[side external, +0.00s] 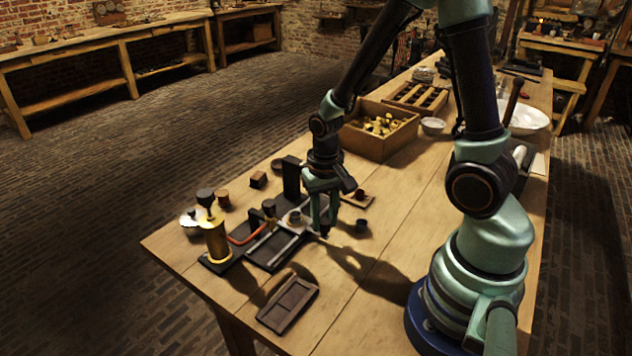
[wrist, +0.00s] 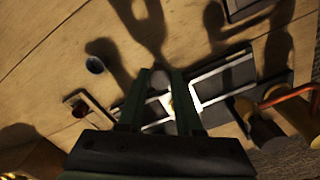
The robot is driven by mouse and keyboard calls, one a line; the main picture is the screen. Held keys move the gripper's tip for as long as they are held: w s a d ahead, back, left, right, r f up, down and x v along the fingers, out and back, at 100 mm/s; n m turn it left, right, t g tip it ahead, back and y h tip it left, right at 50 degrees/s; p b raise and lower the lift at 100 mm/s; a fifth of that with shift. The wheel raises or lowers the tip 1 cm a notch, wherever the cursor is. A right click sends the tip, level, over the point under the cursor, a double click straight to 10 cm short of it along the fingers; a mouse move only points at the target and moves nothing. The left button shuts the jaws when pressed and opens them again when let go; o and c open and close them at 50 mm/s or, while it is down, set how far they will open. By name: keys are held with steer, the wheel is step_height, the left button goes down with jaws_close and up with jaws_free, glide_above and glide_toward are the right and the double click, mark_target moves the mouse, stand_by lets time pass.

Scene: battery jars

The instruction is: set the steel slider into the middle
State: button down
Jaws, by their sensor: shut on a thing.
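My gripper (side external: 322,230) is low over the near right end of a dark base with pale metal rails (side external: 287,247). In the wrist view its two fingers (wrist: 162,76) are close together, with a small grey piece (wrist: 160,83) between them, which looks like part of the steel slider. The fingers hide most of the slider. The pale rails (wrist: 222,94) run out on both sides of the fingers in the wrist view. I cannot tell exactly where along the rails the slider sits.
A brass cylinder (side external: 216,240) with a dark knob and a red curved piece (side external: 248,236) stand left of the rails. A dark tray (side external: 288,303) lies in front. A small dark cup (side external: 361,226) is to the right. A wooden box (side external: 378,140) of brass pieces is behind.

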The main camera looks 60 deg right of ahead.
steer(key=c, duration=0.6)
jaws_free()
step_height(320, 180, up, 12)
steer(key=shift+r, duration=0.1)
steer(key=shift+s+a+r+n+t, duration=0.3)
steer(key=shift+a+r+n+t, duration=0.45)
steer(key=shift+r+n+t, duration=0.5)
steer(key=shift+s+a+r+n+t, duration=0.3)
steer(key=shift+a+r+n+t, duration=0.55)
steer(key=shift+r, duration=0.7)
steer(key=shift+s+a+r+n+t, duration=0.3)
steer(key=shift+a+r+n+t, duration=0.4)
steer(key=shift+r+n, duration=0.65)
